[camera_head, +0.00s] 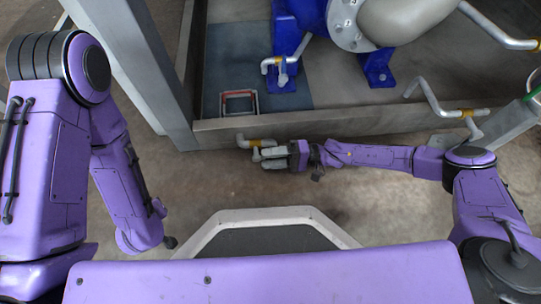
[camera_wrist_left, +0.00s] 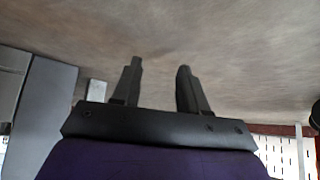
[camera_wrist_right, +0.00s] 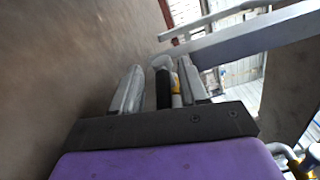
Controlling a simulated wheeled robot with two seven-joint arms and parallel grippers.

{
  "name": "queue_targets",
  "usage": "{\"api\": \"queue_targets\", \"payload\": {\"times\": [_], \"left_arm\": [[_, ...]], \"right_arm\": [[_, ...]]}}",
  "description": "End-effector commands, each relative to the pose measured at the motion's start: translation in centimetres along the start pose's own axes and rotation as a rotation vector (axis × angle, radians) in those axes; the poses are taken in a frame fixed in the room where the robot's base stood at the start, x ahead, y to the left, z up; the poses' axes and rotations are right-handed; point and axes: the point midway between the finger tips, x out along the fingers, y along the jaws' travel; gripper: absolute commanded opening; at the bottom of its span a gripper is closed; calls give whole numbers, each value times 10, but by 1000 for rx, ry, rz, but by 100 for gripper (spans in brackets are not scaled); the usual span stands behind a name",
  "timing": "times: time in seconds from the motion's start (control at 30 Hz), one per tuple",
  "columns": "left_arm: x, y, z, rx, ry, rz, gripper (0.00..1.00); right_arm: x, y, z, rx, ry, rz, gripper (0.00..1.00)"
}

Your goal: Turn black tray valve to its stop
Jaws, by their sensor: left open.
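A grey valve handle with a yellow band (camera_head: 258,143) sits at the front edge of the metal frame in the head view. In the right wrist view its black part (camera_wrist_right: 163,88) lies between my fingers, with a pale end and a yellow part. My right gripper (camera_head: 268,156) is at this handle; its fingers (camera_wrist_right: 160,85) stand apart on either side, and I cannot tell if they touch it. A dark tray-like surface (camera_head: 222,62) lies behind the frame edge. My left gripper (camera_wrist_left: 159,80) is open and empty over the floor, mostly hidden in the head view.
A red-rimmed box (camera_head: 239,114) sits behind the front beam (camera_head: 330,122). Blue machinery (camera_head: 377,70) stands behind it. Other bent handles with yellow bands are at the centre (camera_head: 276,61) and right (camera_head: 430,98). A grey post (camera_head: 155,70) rises at left.

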Motion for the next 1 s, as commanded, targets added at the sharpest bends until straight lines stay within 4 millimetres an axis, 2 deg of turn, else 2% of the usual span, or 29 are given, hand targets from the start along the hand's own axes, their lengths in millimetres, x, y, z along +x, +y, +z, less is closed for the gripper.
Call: {"api": "queue_targets", "payload": {"times": [0.27,0.37,0.6,0.7,0.83,1.0], "left_arm": [[-2,-1,-1,13,-6,-1,43],[-5,-8,-1,64,-31,-7,43],[-11,-27,5,225,-114,-17,43],[-11,-31,7,257,-130,-18,43],[-11,-33,9,280,-142,-17,43],[-10,-33,9,282,-143,-17,43]], "right_arm": [[-3,-2,-2,-1,0,1,43],[-20,-5,-2,-2,2,4,43],[-77,-4,-1,-1,1,3,43],[-93,-2,-1,0,0,2,43],[-103,-1,0,-1,0,1,43],[-104,0,0,-1,-1,0,43]]}}
